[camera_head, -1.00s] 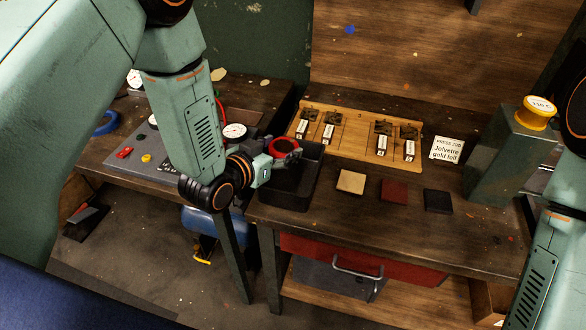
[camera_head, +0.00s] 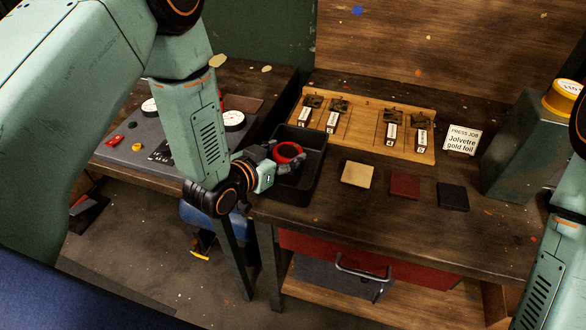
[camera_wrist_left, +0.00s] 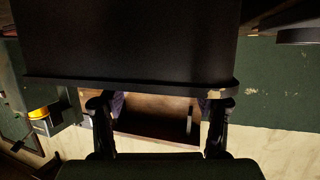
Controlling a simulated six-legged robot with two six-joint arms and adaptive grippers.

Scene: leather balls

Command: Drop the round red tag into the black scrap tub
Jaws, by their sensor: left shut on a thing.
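The round red tag (camera_head: 288,147) is in my left gripper (camera_head: 284,160), which is shut on it. In the head view it looks like a red disc with a darker middle, inside the outline of the black scrap tub (camera_head: 313,182). The tub is open-topped and stands at the left end of the bench. I cannot tell how high the tag is above the tub floor. In the left wrist view, the two fingers (camera_wrist_left: 158,122) reach toward a large dark shape, and no red shows there. My right gripper is out of view.
Behind the tub lies a wooden board (camera_head: 365,128) with several labelled pieces. Tan (camera_head: 357,173), dark red (camera_head: 404,185) and black (camera_head: 453,196) squares lie on the bench (camera_head: 400,225). A sign (camera_head: 462,139) and a yellow spool (camera_head: 565,97) are at the right.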

